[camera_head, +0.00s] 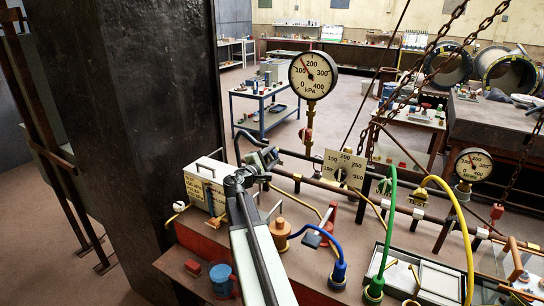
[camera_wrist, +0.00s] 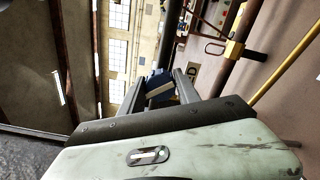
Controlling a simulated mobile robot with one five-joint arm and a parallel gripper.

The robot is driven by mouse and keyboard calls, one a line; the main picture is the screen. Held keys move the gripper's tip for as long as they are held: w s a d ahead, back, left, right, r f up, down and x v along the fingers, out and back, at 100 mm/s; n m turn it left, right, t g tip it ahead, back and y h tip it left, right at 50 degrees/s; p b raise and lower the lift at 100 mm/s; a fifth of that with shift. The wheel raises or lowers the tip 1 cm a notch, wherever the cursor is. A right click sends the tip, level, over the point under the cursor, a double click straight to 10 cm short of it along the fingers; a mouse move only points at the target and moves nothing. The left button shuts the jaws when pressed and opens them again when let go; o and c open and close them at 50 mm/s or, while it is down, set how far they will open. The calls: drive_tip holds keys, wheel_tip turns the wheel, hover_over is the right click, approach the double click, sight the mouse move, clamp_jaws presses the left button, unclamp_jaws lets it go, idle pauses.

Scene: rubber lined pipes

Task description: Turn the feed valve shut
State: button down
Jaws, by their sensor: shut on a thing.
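My gripper (camera_head: 262,161) reaches up over the bench to the pipework in the head view. In the wrist view its two fingers (camera_wrist: 160,88) stand on either side of a dark blue handle (camera_wrist: 158,84) with a pale edge, on a dark pipe. I take this to be the feed valve's handle; a label partly hidden by the right finger shows a "D". In the head view the handle (camera_head: 269,155) is small and partly covered by my gripper, so its exact angle is unclear.
A round gauge (camera_head: 313,75) stands on the pipe behind. A white box (camera_head: 206,184) is left of my arm. A dark column (camera_head: 150,110) rises at left. Blue (camera_head: 337,262), green (camera_head: 388,230) and yellow (camera_head: 465,225) hoses arch at right. Chains (camera_head: 425,60) hang at upper right.

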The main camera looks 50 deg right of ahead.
drive_tip(key=m, duration=0.4)
drive_tip(key=shift+f+m, duration=0.1)
drive_tip(key=shift+m, duration=1.7)
drive_tip(key=c, duration=0.9)
unclamp_jaws()
drive_tip(key=v, duration=0.8)
drive_tip(key=shift+d, duration=0.1)
drive_tip(key=shift+f, duration=0.1)
